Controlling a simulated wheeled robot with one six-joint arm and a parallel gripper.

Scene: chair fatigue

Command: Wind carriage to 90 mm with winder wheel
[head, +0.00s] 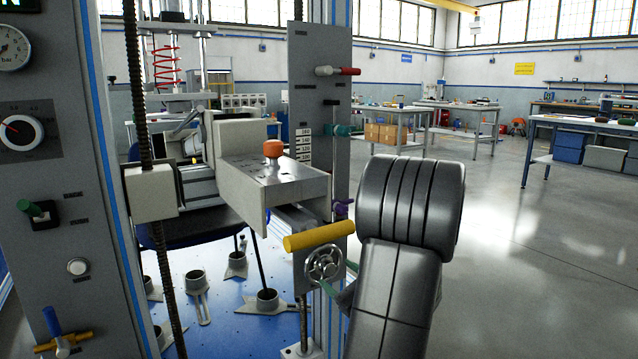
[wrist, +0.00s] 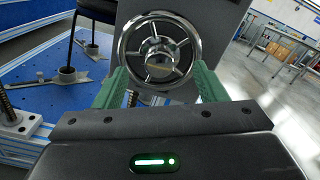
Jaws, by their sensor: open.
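The winder wheel (head: 325,263), a small spoked silver handwheel, is mounted on a grey plate below a yellow bar. In the wrist view the wheel (wrist: 136,26) faces me, upper centre. My gripper (head: 341,281) is open, its green fingers (wrist: 160,72) at the left and right of the wheel's lower half; whether they touch its rim I cannot tell. The carriage (head: 245,184), a grey block with an orange knob (head: 273,149) on top, sits above the wheel, left of an upright scale (head: 303,146). The scale's small numbers are hard to read.
Threaded vertical screws (head: 142,100) and a red-tipped handle (head: 338,71) are close to the carriage. A blue perforated base plate (head: 225,322) with metal feet lies below. A control panel (head: 40,145) stands at the left. The floor (head: 530,240) at the right is clear.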

